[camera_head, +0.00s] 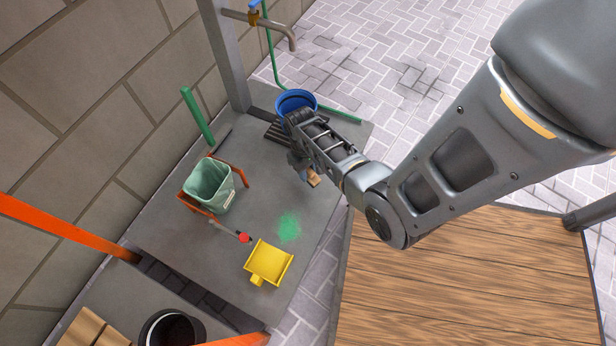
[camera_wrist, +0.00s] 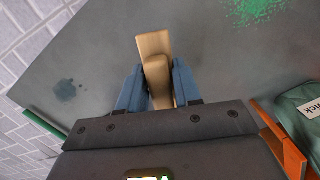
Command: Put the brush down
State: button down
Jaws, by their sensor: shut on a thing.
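My gripper (camera_head: 303,170) is shut on the brush, over the grey slab. The brush (camera_wrist: 153,58) shows in the wrist view as a tan, wood-coloured piece between my two blue-grey fingers (camera_wrist: 157,88). In the head view only a small tan end of the brush (camera_head: 314,180) shows below my gripper; my arm hides the rest. No bristles can be made out. I cannot tell whether the brush touches the slab.
The grey slab (camera_head: 262,190) bears a green bucket (camera_head: 208,187), green granules (camera_head: 289,228), a yellow dustpan (camera_head: 268,263) and a red-tipped tool (camera_head: 243,237). A blue bucket (camera_head: 296,101) stands behind my gripper. A wooden deck (camera_head: 470,280) lies at right. Bare slab surrounds the brush.

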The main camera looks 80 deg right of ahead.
jog(key=shift+f+b, duration=1.05)
jog(key=shift+f, duration=0.8)
jog(key=shift+f, duration=0.2)
jog(key=c, duration=0.8)
grip_release()
jog(key=shift+r, duration=0.1)
